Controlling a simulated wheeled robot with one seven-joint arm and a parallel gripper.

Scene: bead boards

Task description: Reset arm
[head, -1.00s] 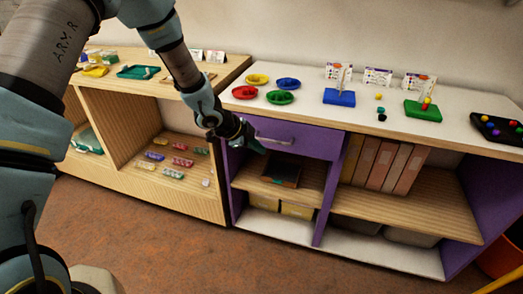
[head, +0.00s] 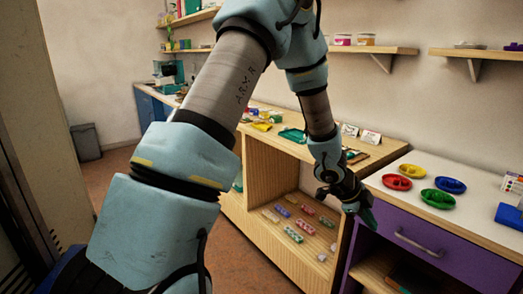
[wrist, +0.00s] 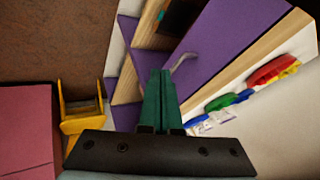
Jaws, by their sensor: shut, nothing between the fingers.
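My gripper (head: 363,212) is shut and empty in the head view. It hangs in front of the shelf units, near the gap between the wooden unit and the purple drawer (head: 428,246). In the wrist view its green fingers (wrist: 159,98) lie together, pointing toward the purple drawer front (wrist: 215,45) and its grey handle. My arm crosses the head view from the lower left, bends at the top and comes down to the gripper.
Red (head: 397,182), yellow (head: 412,171), blue (head: 450,185) and green (head: 438,199) dishes stand on the white counter. Several small coloured items lie in the wooden unit's lower shelf (head: 282,245). A yellow chair (wrist: 80,108) shows in the wrist view. Open floor lies at left.

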